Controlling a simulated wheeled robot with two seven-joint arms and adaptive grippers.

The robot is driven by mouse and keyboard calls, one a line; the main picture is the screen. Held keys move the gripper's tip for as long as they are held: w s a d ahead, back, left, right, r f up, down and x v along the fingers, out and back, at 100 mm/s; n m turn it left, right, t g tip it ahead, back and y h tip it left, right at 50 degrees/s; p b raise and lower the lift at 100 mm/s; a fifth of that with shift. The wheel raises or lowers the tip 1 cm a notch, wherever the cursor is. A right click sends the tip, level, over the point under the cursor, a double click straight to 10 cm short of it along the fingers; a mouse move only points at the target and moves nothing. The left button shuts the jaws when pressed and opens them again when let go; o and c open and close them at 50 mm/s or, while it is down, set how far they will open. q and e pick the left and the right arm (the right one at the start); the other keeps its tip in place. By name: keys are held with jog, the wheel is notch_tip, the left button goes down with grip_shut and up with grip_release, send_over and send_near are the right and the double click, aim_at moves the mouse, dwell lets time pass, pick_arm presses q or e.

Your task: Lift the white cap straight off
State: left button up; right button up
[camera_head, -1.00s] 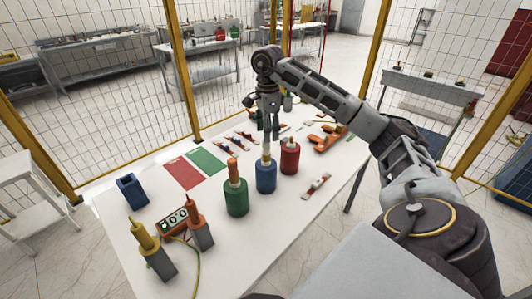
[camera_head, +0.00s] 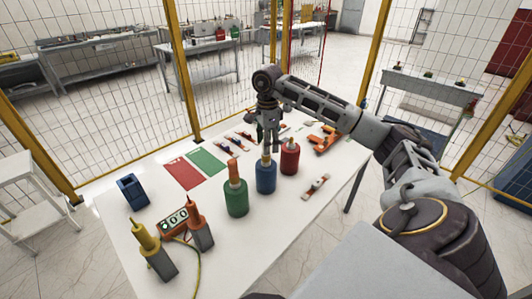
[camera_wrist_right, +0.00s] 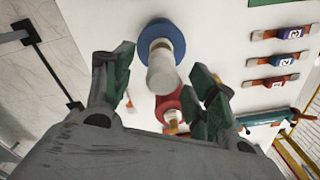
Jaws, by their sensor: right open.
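The white cap (camera_wrist_right: 163,72) sits on top of the blue bushing (camera_wrist_right: 160,32) in the wrist view. In the head view the blue bushing (camera_head: 265,178) stands upright on the table between a green one and a red one. My right gripper (camera_head: 267,150) points straight down above the blue bushing, its fingertips around the height of its top. In the wrist view the right gripper (camera_wrist_right: 163,80) is open, with one finger on each side of the cap and a visible gap to each. The fingers partly hide the cap in the head view. My left gripper is not in view.
A green bushing with an orange top (camera_head: 236,198) stands to the left, and a red bushing (camera_head: 289,158) stands close on the right. Red (camera_head: 184,173) and green (camera_head: 207,162) mats lie behind. A blue bin (camera_head: 132,190) stands at the left.

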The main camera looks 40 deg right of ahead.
jog(key=shift+w+a+f+p, duration=0.15)
jog(key=shift+f+p, duration=0.15)
jog(key=shift+f, duration=0.45)
jog(key=shift+s+a+f+p, duration=0.1)
jog(key=shift+f+p, duration=0.2)
jog(key=shift+f, duration=1.55)
jog(key=shift+w, duration=0.1)
jog(key=c, duration=1.2)
jog(key=shift+o, duration=0.2)
jog(key=shift+r, duration=0.2)
jog(key=shift+r+b, duration=0.65)
jog(key=shift+r, duration=4.15)
jog(key=shift+r, duration=0.15)
notch_tip(320, 180, up, 7)
jog(key=p, duration=0.5)
jog(key=shift+p, duration=0.35)
